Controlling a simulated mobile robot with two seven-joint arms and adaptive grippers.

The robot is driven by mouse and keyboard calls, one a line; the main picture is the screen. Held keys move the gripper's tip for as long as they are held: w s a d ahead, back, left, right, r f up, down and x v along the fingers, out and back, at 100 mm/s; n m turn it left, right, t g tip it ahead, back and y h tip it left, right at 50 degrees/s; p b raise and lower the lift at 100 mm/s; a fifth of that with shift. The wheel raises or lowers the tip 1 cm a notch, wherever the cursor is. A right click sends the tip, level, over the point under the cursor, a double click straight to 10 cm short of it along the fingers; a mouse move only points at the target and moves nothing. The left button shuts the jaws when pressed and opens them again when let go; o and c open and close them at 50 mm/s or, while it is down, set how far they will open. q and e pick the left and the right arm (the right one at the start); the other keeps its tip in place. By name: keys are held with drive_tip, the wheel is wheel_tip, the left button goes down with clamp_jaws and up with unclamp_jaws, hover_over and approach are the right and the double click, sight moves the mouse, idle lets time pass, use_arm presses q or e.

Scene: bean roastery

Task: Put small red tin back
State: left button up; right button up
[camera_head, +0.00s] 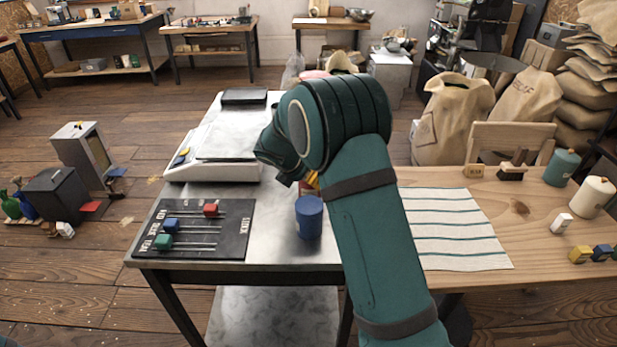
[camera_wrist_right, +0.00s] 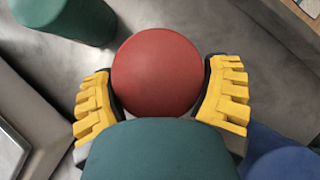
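The small red tin (camera_wrist_right: 157,72) shows in the right wrist view as a round red top. My right gripper (camera_wrist_right: 160,85) has its yellow, dark-edged fingers against both sides of it, so it appears shut on the tin. I cannot tell whether the tin is lifted. The blue tin is at lower right in the wrist view (camera_wrist_right: 285,165), and a green tin (camera_wrist_right: 65,18) is at upper left. My left gripper is not in view.
A dark board (camera_head: 196,229) with red, blue and green sliders lies on the metal table's front left. A white scale (camera_head: 213,172) stands behind it. A striped cloth (camera_head: 452,229) lies on the wooden table at right. The metal surface between board and blue tin is clear.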

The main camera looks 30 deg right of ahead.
drive_tip(key=shift+o, duration=0.9)
drive_tip(key=shift+r, duration=0.1)
drive_tip(key=shift+r, duration=0.2)
drive_tip(key=p+v, duration=0.2)
drive_tip(key=v, duration=0.9)
drive_tip(key=shift+a+r+p, duration=0.3)
drive_tip(key=shift+p, duration=0.05)
drive_tip(key=shift+s, duration=0.1)
